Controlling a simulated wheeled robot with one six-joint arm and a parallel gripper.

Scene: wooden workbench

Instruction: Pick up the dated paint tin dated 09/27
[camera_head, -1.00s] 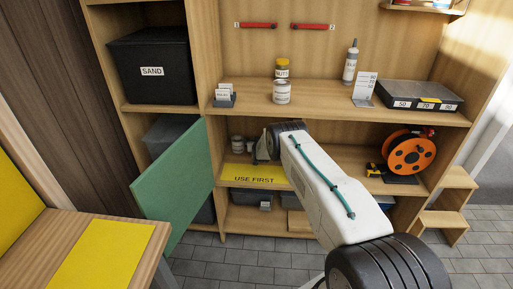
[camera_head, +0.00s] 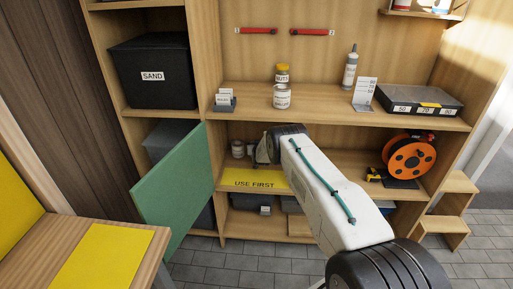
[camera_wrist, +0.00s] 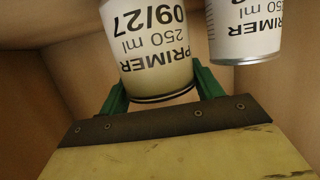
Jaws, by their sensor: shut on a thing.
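The white paint tin dated 09/27 (camera_wrist: 150,45), marked PRIMER 250 ml, appears upside down in the wrist view. My gripper (camera_wrist: 160,90) is shut on it, with green fingers on both sides near its rim. A second PRIMER 250 ml tin (camera_wrist: 246,30) stands close to the right in that view, outside the fingers; its date is out of frame. In the head view my gripper (camera_head: 261,151) reaches into the lower shelf. A tin (camera_head: 238,149) shows just left of it, and my arm hides most of what it holds.
A yellow USE FIRST mat (camera_head: 247,180) lies at the shelf's front edge. The upper shelf (camera_head: 320,114) is close above my gripper. A green door panel (camera_head: 175,185) stands open at left. An orange cable reel (camera_head: 409,158) stands to the right.

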